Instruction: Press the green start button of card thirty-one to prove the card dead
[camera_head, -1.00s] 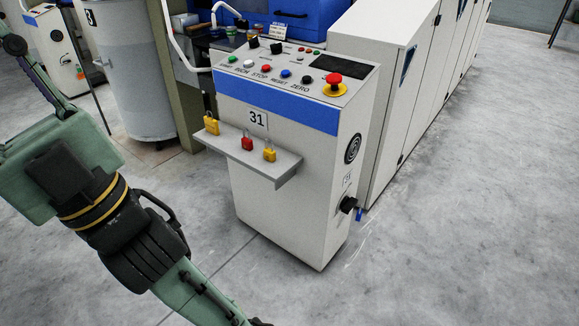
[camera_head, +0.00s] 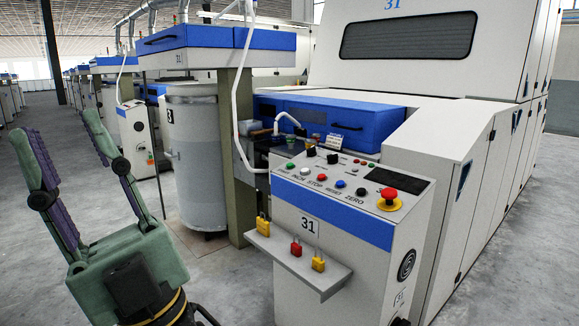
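The control pedestal of card 31 (camera_head: 290,215) stands right of centre, white with a blue band. Its green button (camera_head: 290,166) is at the left end of the sloped panel, beside a white button (camera_head: 304,172) and a red one (camera_head: 322,178). A red mushroom button on a yellow base (camera_head: 389,199) is at the panel's right. My gripper (camera_head: 58,125) is at the left, pointing up, with its two fingers spread and nothing between them. It is well apart from the panel. The panel's lamps are too small to read.
A shelf (camera_head: 290,262) juts from the pedestal's front with two yellow padlocks and a red padlock (camera_head: 296,248). A grey can (camera_head: 195,150) and a post (camera_head: 234,150) stand behind my gripper. The large card machine (camera_head: 430,140) fills the right background.

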